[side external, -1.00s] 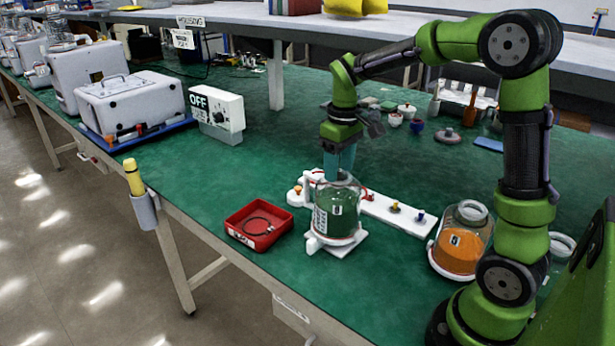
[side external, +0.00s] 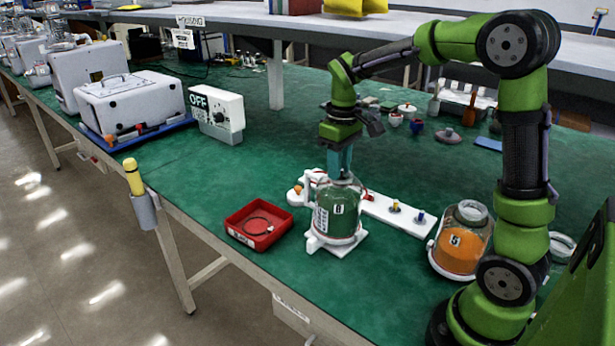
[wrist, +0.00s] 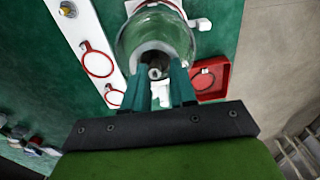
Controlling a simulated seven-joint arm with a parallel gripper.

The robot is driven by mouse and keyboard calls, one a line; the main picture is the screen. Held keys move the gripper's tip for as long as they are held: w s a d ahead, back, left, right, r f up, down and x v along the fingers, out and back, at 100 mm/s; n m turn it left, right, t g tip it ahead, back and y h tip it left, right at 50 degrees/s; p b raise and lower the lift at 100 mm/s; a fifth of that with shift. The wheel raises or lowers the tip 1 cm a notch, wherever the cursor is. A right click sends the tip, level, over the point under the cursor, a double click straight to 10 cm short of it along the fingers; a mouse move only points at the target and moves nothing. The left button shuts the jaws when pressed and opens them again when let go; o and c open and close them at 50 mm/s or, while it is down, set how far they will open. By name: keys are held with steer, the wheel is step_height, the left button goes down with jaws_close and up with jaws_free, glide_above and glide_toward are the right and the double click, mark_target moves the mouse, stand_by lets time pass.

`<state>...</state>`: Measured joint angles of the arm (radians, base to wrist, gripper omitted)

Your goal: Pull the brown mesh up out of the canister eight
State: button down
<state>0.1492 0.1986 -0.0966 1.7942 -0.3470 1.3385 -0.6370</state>
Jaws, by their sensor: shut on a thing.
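A clear glass canister (side external: 337,222) with dark green contents and a pale label stands on a white base on the bench. Its number is too small to read surely. My gripper (side external: 338,172) points straight down over the canister's mouth, with its teal fingertips at the rim. In the wrist view, the fingers (wrist: 160,92) are closed on a small grey round piece (wrist: 155,73) in the mouth of the canister (wrist: 135,40). The brown mesh cannot be made out; the glass, contents and fingers hide what lies below the grey piece.
A red tray (side external: 262,241) holding a dark ring lies left of the canister. A white strip (side external: 385,211) with coloured knobs runs behind and right. A jar with orange contents (side external: 460,250) stands near my base.

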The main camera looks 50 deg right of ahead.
steer(key=shift+s+d+r, duration=0.1)
steer(key=shift+s+r, duration=0.1)
steer(key=shift+r, duration=0.2)
stand_by(0.9)
steer(key=shift+r, duration=0.15)
steer(key=shift+r, duration=3.55)
